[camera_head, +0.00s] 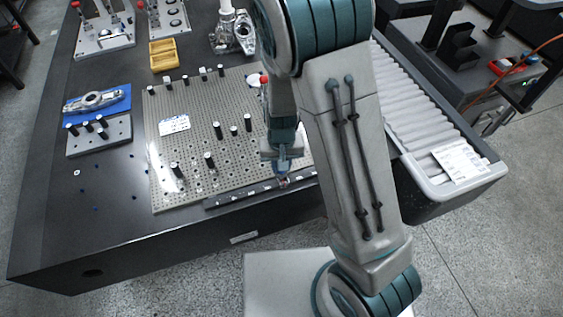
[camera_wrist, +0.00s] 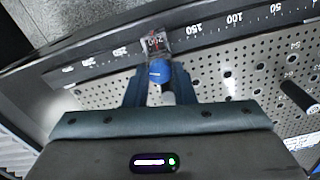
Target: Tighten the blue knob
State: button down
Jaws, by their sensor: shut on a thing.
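The blue knob (camera_wrist: 159,72) shows in the wrist view between my gripper's fingertips (camera_wrist: 158,82). It sits against a small clear slider (camera_wrist: 155,42) with a red line, on the black scale rail (camera_wrist: 213,28). In the head view my gripper (camera_head: 283,177) points down at the front edge of the perforated plate, at the black rail (camera_head: 240,198). The fingers are shut on the blue knob, one on each side. In the head view the knob is too small and covered to make out clearly.
The perforated plate (camera_head: 200,145) carries several black-topped pins. A blue tray (camera_head: 97,104) with a metal part lies at the left, and a yellow bin (camera_head: 163,54) stands behind. A ribbed grey conveyor (camera_head: 420,110) lies at the right. The table's front left is mostly clear.

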jog(key=c, duration=1.2)
grip_release()
notch_tip(320, 180, up, 14)
jog(key=p, duration=0.1)
